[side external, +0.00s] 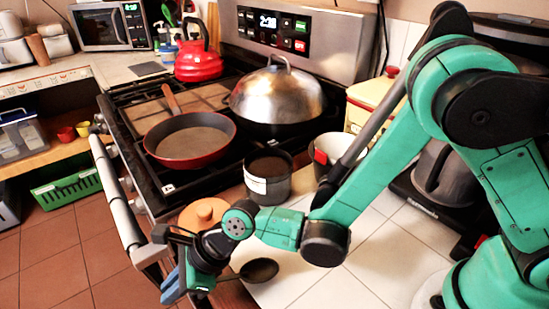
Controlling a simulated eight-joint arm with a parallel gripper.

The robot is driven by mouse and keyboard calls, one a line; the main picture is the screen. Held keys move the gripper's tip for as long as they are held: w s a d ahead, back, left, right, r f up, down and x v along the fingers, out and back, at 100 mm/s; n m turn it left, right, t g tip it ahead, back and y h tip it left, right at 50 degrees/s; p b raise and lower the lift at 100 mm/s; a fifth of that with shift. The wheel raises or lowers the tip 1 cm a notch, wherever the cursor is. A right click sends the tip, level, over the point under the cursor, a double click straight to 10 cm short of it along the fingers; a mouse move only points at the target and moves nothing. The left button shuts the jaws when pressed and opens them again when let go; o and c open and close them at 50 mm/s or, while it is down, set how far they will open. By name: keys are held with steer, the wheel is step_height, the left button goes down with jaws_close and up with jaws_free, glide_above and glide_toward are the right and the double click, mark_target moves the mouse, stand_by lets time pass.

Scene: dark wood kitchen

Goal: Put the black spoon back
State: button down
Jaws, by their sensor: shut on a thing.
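The black spoon (259,270) shows at the lower middle in the side external view, with its dark round bowl to the right over the edge of the white tiled counter. Its handle runs left to my gripper (184,283). My gripper, with blue fingers, is shut on the spoon near the counter's front edge, beside the oven door handle. The fingers hide the far end of the spoon's handle. I cannot tell whether the bowl touches the counter.
A dark pot (268,178) and a light container (325,152) stand on the counter behind my arm. An orange-brown lid (203,214) is close behind my gripper. The stove holds a red pan (190,140) and a domed wok (277,95). Open tiled floor (60,255) lies left.

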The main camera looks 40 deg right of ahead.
steer(key=shift+f, duration=0.6)
steer(key=c, duration=0.9)
jaws_free()
